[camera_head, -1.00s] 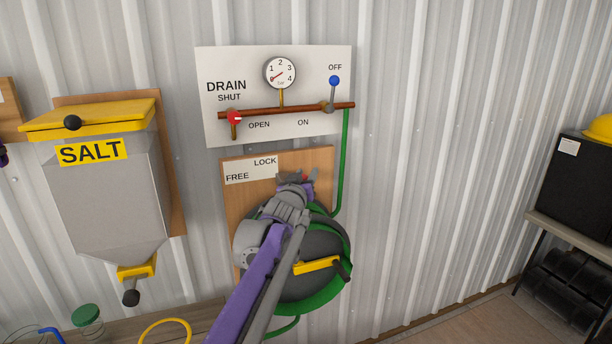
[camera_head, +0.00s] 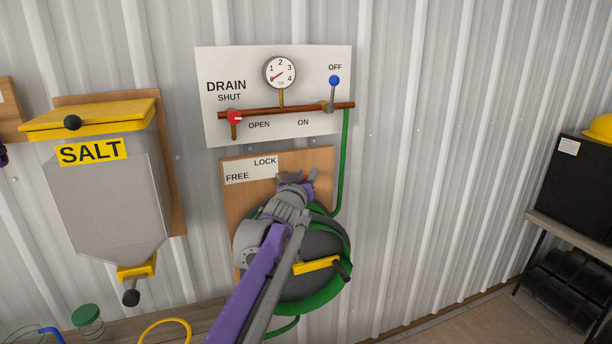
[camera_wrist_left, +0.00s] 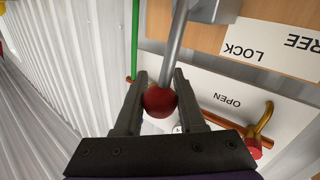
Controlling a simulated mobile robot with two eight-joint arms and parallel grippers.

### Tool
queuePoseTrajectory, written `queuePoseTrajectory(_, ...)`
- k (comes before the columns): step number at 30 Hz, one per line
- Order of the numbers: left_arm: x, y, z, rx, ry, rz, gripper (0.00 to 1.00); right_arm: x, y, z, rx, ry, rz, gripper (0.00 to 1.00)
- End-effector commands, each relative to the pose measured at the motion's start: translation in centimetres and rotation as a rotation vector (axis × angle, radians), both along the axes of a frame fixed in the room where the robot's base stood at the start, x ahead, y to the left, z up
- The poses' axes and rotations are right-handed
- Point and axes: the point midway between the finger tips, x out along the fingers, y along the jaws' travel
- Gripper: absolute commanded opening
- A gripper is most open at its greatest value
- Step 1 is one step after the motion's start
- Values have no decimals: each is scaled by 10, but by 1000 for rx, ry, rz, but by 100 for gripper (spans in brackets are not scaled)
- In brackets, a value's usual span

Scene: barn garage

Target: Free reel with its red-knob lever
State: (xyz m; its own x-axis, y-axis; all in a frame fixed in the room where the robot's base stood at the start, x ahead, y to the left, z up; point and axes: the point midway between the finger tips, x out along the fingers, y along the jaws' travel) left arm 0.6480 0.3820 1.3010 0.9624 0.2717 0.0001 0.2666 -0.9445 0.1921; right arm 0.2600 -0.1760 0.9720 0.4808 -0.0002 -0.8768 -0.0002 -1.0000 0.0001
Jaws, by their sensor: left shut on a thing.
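The hose reel (camera_head: 318,285) has a dark drum, a green hose and a yellow crank. My left gripper (camera_head: 298,178) is at the upper part of that board, to the right of the word LOCK. In the left wrist view its two fingers are shut on the red knob (camera_wrist_left: 160,101) at the end of the grey lever (camera_wrist_left: 176,50). In the head view my left arm and gripper hide most of the lever and part of the reel. My right gripper is not in view.
Above is the DRAIN panel (camera_head: 215,128) with a gauge (camera_head: 280,72), a red-handled valve (camera_head: 234,117) and a blue-knobbed lever (camera_head: 334,82). A SALT bin (camera_head: 105,195) hangs at left. A black box (camera_head: 575,175) stands at far right. The wall between is bare.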

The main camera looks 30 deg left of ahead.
Motion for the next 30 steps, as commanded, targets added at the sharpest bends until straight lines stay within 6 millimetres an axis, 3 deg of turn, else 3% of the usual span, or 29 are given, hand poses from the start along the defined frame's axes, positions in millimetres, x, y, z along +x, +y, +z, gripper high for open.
queuePoseTrajectory(17, -1, 1, 0, -12, -15, 0, 0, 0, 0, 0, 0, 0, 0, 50)
queuePoseTrajectory(30, -20, 17, 0, -187, -221, 1, 0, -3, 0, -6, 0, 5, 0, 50)
